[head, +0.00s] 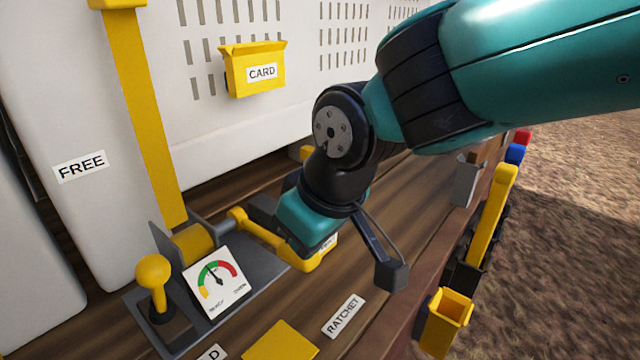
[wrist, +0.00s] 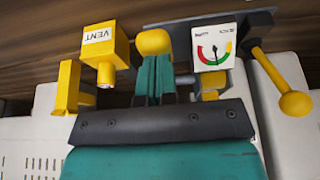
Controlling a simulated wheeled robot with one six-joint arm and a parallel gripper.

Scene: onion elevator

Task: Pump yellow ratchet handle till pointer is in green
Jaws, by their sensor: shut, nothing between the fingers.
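The yellow ratchet handle (head: 262,236) runs from its grey base plate toward my gripper in the head view. In the wrist view, a rounded yellow end (wrist: 153,42), apparently the handle's, lies right at my fingertips; I cannot tell if they touch. My gripper (wrist: 154,66) is shut with nothing between its teal fingers. In the head view its fingertips are partly hidden near the handle's outer end. The white gauge (head: 216,284) has a yellow, green and red arc; its pointer leans up and slightly left, at the green band. The gauge also shows in the wrist view (wrist: 213,48).
A yellow ball-topped lever (head: 154,272) stands left of the gauge. A yellow VENT box (wrist: 104,46) is close beside my fingers. A RATCHET label (head: 344,316) lies on the wooden deck. A yellow CARD holder (head: 254,70) hangs on the white panel. Deck front right is mostly clear.

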